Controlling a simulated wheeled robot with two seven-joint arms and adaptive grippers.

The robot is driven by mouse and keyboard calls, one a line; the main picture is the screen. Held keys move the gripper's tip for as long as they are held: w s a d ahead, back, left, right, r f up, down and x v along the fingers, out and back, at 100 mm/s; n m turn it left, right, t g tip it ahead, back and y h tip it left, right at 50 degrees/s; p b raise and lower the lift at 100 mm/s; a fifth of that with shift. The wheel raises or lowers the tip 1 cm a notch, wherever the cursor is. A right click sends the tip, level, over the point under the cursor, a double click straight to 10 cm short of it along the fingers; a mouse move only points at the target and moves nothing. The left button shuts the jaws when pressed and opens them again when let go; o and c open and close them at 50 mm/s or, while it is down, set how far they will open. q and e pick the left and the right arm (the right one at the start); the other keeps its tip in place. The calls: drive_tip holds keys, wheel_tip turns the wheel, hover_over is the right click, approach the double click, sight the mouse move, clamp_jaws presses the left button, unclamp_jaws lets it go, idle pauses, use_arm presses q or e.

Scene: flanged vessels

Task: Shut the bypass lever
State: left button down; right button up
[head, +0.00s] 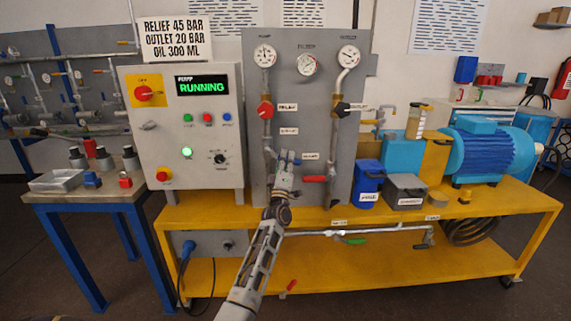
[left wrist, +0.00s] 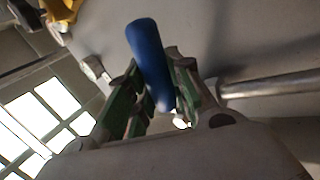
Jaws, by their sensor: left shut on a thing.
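The bypass lever shows in the left wrist view as a round-ended blue handle (left wrist: 150,60) between green-padded fingers. My left gripper (left wrist: 158,92) is shut on it, with the handle's rounded end standing out past the fingers. In the head view my left gripper (head: 287,157) is up against the grey panel, between the two vertical pipes and just left of a red lever handle. There it covers the blue handle, so the lever's angle to its pipe cannot be told. My right gripper is in neither view.
The red lever handle (head: 314,179) lies level, close to the right of my gripper. A red knob (head: 265,109) and a black knob (head: 340,109) sit above. The control box (head: 187,130) reads RUNNING. A blue bin (head: 367,185) and grey box (head: 405,190) stand right on the yellow bench (head: 500,203).

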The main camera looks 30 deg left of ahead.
use_arm(q)
drive_tip(key=n+y, duration=0.1)
drive_tip(key=r+n+y, duration=0.1)
drive_tip(key=n, duration=0.1)
drive_tip(key=n+g+y, duration=0.1)
drive_tip(key=shift+w+d+r, duration=0.1)
drive_tip(key=shift+d+r, duration=0.05)
drive_tip(key=shift+r, duration=0.15)
drive_tip(key=shift+r+n+g+y, duration=0.35)
drive_tip(key=shift+n+y, duration=0.35)
drive_tip(key=shift+n, duration=0.3)
drive_tip(key=shift+r+n+g+y, duration=0.1)
drive_tip(key=shift+n+g+y, duration=0.2)
drive_tip(key=shift+n, duration=0.3)
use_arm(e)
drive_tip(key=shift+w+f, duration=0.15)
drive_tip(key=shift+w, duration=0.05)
use_arm(q)
drive_tip(key=c, duration=1.3)
unclamp_jaws()
drive_tip(key=shift+o, duration=0.2)
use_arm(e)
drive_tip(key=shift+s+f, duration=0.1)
